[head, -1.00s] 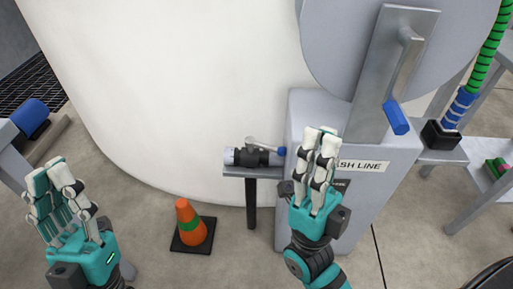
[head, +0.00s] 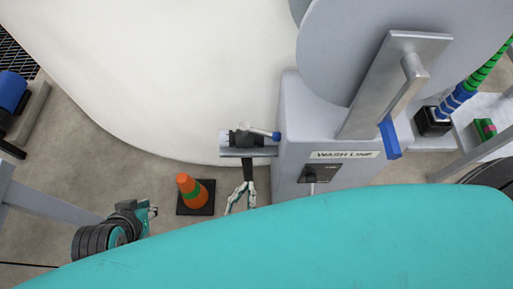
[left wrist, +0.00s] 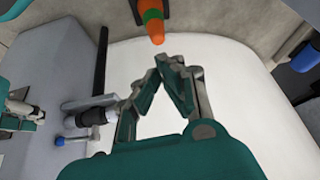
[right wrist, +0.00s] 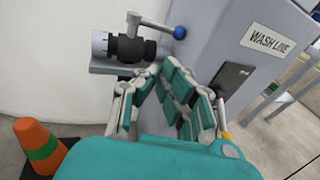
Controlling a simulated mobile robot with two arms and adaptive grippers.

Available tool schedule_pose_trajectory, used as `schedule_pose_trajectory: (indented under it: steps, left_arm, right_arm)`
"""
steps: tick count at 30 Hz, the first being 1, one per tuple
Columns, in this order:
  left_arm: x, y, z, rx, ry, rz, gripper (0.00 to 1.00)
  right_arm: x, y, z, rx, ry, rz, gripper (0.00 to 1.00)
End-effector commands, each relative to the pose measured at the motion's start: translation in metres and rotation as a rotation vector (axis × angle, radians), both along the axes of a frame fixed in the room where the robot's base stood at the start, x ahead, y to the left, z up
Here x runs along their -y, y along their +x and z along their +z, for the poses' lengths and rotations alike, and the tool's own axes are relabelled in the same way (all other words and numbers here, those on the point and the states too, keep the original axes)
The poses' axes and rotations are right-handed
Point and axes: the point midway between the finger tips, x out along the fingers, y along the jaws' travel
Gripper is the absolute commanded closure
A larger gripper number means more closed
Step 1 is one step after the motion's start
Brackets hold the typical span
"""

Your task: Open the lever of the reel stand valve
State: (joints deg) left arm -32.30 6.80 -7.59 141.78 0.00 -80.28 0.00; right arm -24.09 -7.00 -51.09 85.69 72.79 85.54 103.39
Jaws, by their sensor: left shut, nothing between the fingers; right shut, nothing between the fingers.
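The reel stand valve (head: 244,139) is a dark body with a light end on a short bracket beside the grey stand. Its lever (head: 262,131) points right, roughly along the pipe, and ends in a blue knob (head: 276,136). The right wrist view shows the valve (right wrist: 130,47) and blue knob (right wrist: 180,32) just beyond my right gripper (right wrist: 165,72), which is shut and empty. In the head view its fingers (head: 241,197) show below the valve.
The grey stand (head: 300,135) with the WASH LINE label is right of the valve. A large white tank (head: 150,75) curves behind. An orange cone (head: 190,190) stands on the floor at left. My teal arm link covers the lower head view.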

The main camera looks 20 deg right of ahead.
Motion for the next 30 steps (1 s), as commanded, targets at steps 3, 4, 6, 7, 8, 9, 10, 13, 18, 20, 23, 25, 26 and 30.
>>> schedule_pose_trajectory:
  steps: [3, 4, 6, 7, 8, 9, 10, 13, 18, 20, 23, 25, 26, 30]
  left_arm:
    - [-0.001, -0.002, -0.001, -0.008, 0.002, 0.001, 1.0]
    - [-0.001, -0.002, -0.001, -0.01, 0.003, 0.001, 1.0]
    - [-0.001, -0.002, -0.001, -0.012, 0.003, 0.001, 1.0]
    - [-0.001, -0.003, -0.001, -0.013, 0.003, 0.001, 1.0]
    - [-0.001, -0.003, -0.001, -0.014, 0.003, 0.001, 1.0]
    - [-0.001, -0.003, -0.002, -0.014, 0.003, 0.001, 1.0]
    - [-0.001, -0.003, -0.001, -0.013, 0.003, 0.001, 1.0]
    - [-0.001, -0.002, -0.001, -0.008, 0.001, 0.0, 1.0]
    - [-0.002, -0.005, -0.001, -0.027, 0.005, 0.002, 1.0]
    - [-0.002, -0.008, -0.002, -0.038, 0.008, 0.003, 1.0]
    - [-0.003, -0.011, -0.003, -0.052, 0.011, 0.005, 1.0]
    - [-0.004, -0.011, -0.003, -0.056, 0.012, 0.005, 1.0]
    - [-0.004, -0.012, -0.004, -0.057, 0.012, 0.005, 1.0]
    - [-0.004, -0.012, -0.004, -0.059, 0.012, 0.005, 1.0]
  right_arm:
    - [0.009, 0.014, -0.001, 0.005, -0.001, -0.001, 1.0]
    - [0.012, 0.018, -0.002, 0.005, -0.001, 0.0, 1.0]
    - [0.02, 0.031, -0.004, 0.006, -0.004, 0.0, 1.0]
    - [0.024, 0.036, -0.004, 0.006, -0.004, 0.0, 1.0]
    - [0.028, 0.042, -0.005, 0.007, -0.005, -0.001, 1.0]
    - [0.033, 0.049, -0.006, 0.006, -0.005, 0.001, 1.0]
    - [0.036, 0.055, -0.007, 0.007, -0.004, 0.001, 1.0]
    - [0.048, 0.072, -0.009, 0.007, -0.005, 0.0, 1.0]
    - [0.064, 0.096, -0.006, 0.007, -0.004, 0.001, 1.0]
    - [0.068, 0.102, -0.005, 0.005, -0.004, 0.001, 1.0]
    - [0.072, 0.108, -0.004, 0.004, -0.004, 0.001, 1.0]
    - [0.074, 0.111, -0.004, 0.002, -0.004, 0.001, 1.0]
    - [0.074, 0.111, -0.003, 0.002, -0.004, 0.001, 1.0]
    - [0.075, 0.112, -0.003, 0.001, -0.003, 0.001, 1.0]
